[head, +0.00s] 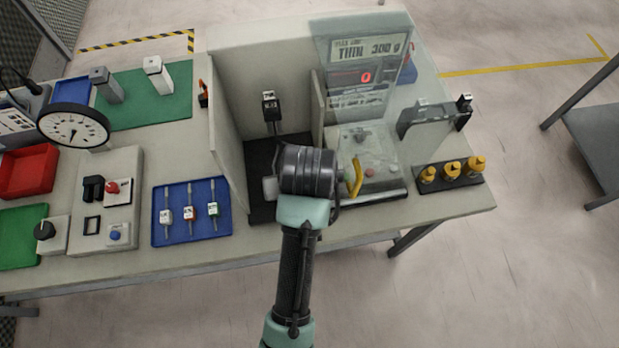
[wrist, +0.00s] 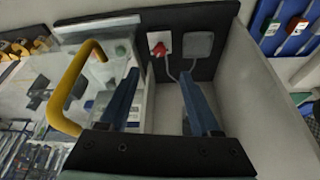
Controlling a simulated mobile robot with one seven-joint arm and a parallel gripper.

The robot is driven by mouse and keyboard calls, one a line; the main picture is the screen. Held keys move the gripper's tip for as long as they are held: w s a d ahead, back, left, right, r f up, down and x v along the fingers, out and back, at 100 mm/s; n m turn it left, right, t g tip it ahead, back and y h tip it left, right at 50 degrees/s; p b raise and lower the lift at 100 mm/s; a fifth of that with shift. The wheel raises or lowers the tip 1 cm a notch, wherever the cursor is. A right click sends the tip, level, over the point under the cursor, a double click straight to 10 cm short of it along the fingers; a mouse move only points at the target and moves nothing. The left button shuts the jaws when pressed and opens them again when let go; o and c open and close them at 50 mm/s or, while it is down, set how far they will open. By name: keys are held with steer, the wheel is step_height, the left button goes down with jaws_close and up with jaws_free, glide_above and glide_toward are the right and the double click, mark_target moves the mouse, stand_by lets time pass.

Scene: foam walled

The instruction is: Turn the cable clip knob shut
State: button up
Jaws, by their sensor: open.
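In the wrist view a small red knob (wrist: 159,49) sits on a white plate on a dark base. A pale cable (wrist: 170,73) runs from beside it towards a grey block (wrist: 197,46). This looks like the cable clip, but I cannot tell which way its knob is turned. My gripper (wrist: 160,76) is open and empty, its two blue fingers apart, with the knob beyond the fingertips. In the head view the grey block (head: 270,188) shows left of my wrist, which hides the red knob and the fingertips.
Pale walls (head: 226,125) enclose the bay. A clear-shielded device with a yellow handle (head: 355,176) stands close right of my gripper; the handle also shows in the wrist view (wrist: 72,90). A blue tray (head: 177,234) and a control panel lie left. Yellow weights (head: 452,170) stand right.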

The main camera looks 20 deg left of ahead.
steer(key=x, duration=1.3)
steer(key=shift+w+r+p, duration=0.1)
steer(key=shift+p, duration=0.3)
steer(key=shift+c, duration=0.2)
jaws_close()
